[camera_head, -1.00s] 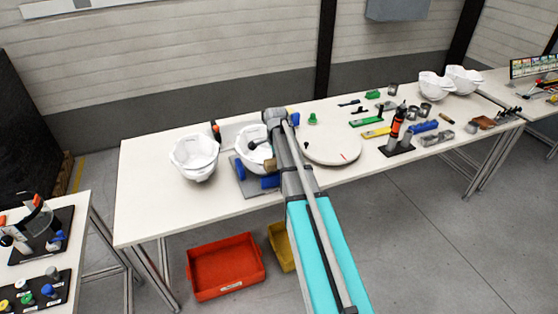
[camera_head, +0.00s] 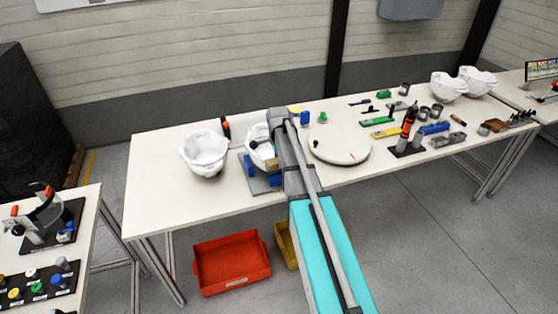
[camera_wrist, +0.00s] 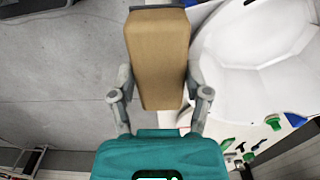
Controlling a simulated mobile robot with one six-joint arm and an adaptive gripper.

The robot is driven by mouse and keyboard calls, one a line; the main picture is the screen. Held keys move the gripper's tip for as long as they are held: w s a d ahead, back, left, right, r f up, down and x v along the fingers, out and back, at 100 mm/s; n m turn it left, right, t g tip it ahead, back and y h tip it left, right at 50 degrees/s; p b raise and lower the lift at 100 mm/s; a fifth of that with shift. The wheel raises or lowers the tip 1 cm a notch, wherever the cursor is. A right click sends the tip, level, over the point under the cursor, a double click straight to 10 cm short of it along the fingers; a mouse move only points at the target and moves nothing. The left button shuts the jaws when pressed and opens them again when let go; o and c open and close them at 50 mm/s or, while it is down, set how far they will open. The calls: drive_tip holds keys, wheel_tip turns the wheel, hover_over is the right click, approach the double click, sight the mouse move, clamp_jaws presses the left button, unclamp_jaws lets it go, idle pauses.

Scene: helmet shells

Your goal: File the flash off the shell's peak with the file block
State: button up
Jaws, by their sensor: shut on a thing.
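My gripper (camera_wrist: 160,95) is shut on a brown block (camera_wrist: 158,55), likely the file block, with a finger on each side of it. In the head view the block (camera_head: 272,164) shows small beside my arm, at the near side of a white helmet shell (camera_head: 259,137). That shell sits at a grey plate with blue parts (camera_head: 262,184) and is partly hidden by my arm. In the wrist view the shell's white surface (camera_wrist: 262,35) is right of the block. I cannot tell whether block and shell touch. Flash on the peak cannot be made out.
Another white shell (camera_head: 205,152) stands to the left on the white table (camera_head: 155,200). A round white turntable (camera_head: 345,146) is right of my arm. Tools and cups crowd the table's right part. A red bin (camera_head: 231,264) and a yellow bin (camera_head: 285,245) are on the floor.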

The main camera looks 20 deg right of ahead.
drive_tip(key=shift+d, duration=0.2)
drive_tip(key=shift+d, duration=0.85)
wheel_tip(320, 180, up, 8)
drive_tip(key=p, duration=0.8)
drive_tip(key=shift+f, duration=0.1)
idle(0.5)
